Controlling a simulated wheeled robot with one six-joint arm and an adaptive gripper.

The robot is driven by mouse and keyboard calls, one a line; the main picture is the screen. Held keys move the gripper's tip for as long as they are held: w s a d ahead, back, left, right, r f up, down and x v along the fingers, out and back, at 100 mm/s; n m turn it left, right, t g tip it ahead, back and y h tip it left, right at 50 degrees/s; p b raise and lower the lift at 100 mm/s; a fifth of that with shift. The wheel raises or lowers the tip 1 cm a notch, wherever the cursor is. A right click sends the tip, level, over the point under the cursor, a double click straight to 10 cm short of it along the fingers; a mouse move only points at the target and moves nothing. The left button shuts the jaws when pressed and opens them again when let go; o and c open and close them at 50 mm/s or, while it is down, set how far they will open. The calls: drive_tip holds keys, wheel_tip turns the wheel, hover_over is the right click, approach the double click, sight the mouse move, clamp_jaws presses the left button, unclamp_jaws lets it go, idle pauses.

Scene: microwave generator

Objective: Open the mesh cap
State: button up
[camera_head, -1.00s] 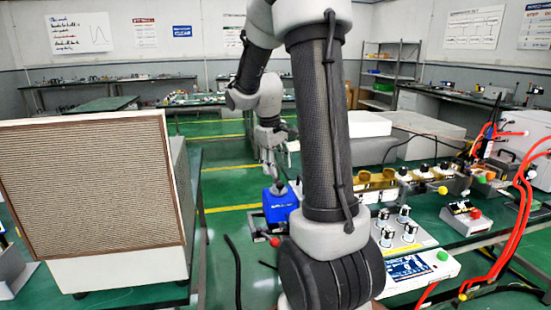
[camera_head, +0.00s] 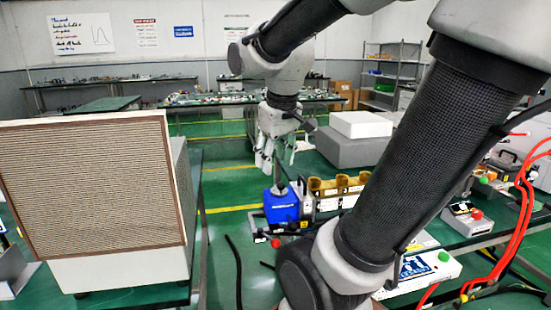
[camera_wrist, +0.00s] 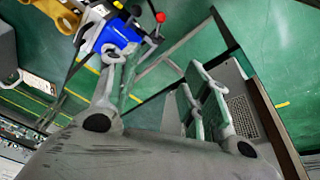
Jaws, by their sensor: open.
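The mesh cap (camera_head: 92,190) is a tan mesh panel in a brown frame. It covers the front of a white box (camera_head: 125,272) at the left of the head view and sits flush against it. In the wrist view, a brown strip (camera_wrist: 262,100) at the right looks like the edge of its frame, beside the box's grey perforated side (camera_wrist: 243,115). My gripper (camera_head: 267,158) hangs fingers-down to the right of the box, apart from it. In the wrist view my gripper (camera_wrist: 165,68) is open and empty.
A blue device (camera_head: 281,206) with a red knob stands right of the box, near brown horn-like parts (camera_head: 338,186) on the bench. Red cables (camera_head: 522,205) run at the far right. An open floor gap lies between the box's table and the bench.

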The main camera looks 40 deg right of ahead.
drive_tip(key=shift+s+a, duration=0.35)
drive_tip(key=shift+s, duration=0.2)
